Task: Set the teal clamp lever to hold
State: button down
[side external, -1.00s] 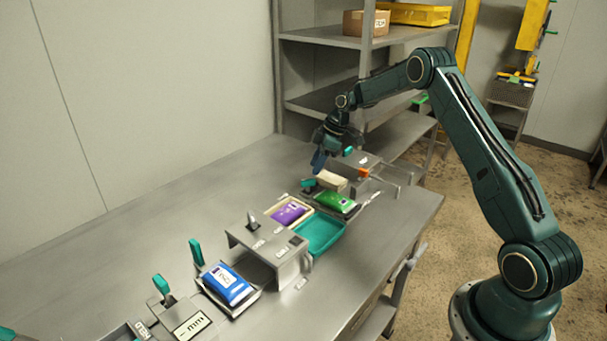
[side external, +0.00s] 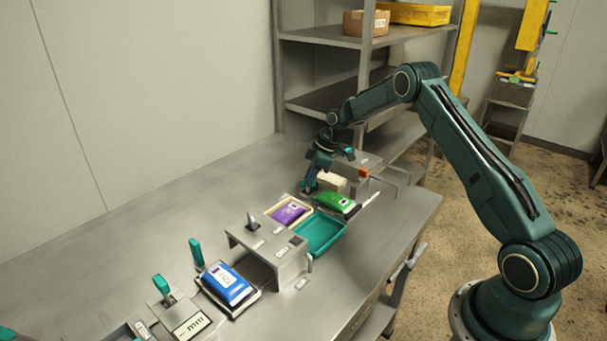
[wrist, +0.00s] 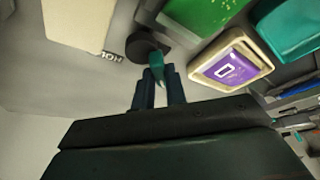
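The teal clamp lever (wrist: 156,62) shows in the wrist view, rising from a dark round pivot (wrist: 143,45). My gripper (wrist: 158,85) has its two dark blue fingers on either side of the lever's free end. I cannot tell whether they press on it. In the side view my gripper (side external: 309,186) points down at the lever's place, left of the green pouch (side external: 335,201), and mostly hides the lever. A cream block (wrist: 80,20) beside the pivot stands near an upside-down HOLD label (wrist: 106,56).
A cream tray with a purple pouch (side external: 288,212) and an empty teal tray (side external: 318,234) lie nearer the camera. A metal housing (side external: 268,247) and a blue pouch (side external: 226,285) follow, with other teal levers (side external: 196,252).

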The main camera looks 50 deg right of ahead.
jog(key=shift+m, duration=0.3)
jog(key=m, duration=0.2)
jog(key=m+t+h, duration=0.1)
jog(key=m, duration=0.1)
jog(key=shift+a+h, duration=0.15)
jog(key=shift+h, duration=0.15)
jog(key=m+h, duration=0.1)
jog(key=m, duration=0.3)
jog(key=shift+a+m+h, duration=0.1)
jog(key=shift+m+h, duration=0.2)
jog(key=shift+h, duration=0.1)
jog(key=m, duration=0.2)
jog(key=m+h, duration=0.1)
jog(key=m, duration=0.1)
jog(key=shift+a+m+h, duration=0.1)
jog(key=shift+m+h, duration=0.2)
jog(key=m+g+h, duration=0.1)
jog(key=m, duration=0.3)
jog(key=shift+h, duration=0.3)
jog(key=c, duration=1.4)
grip_release()
jog(key=shift+c, duration=0.2)
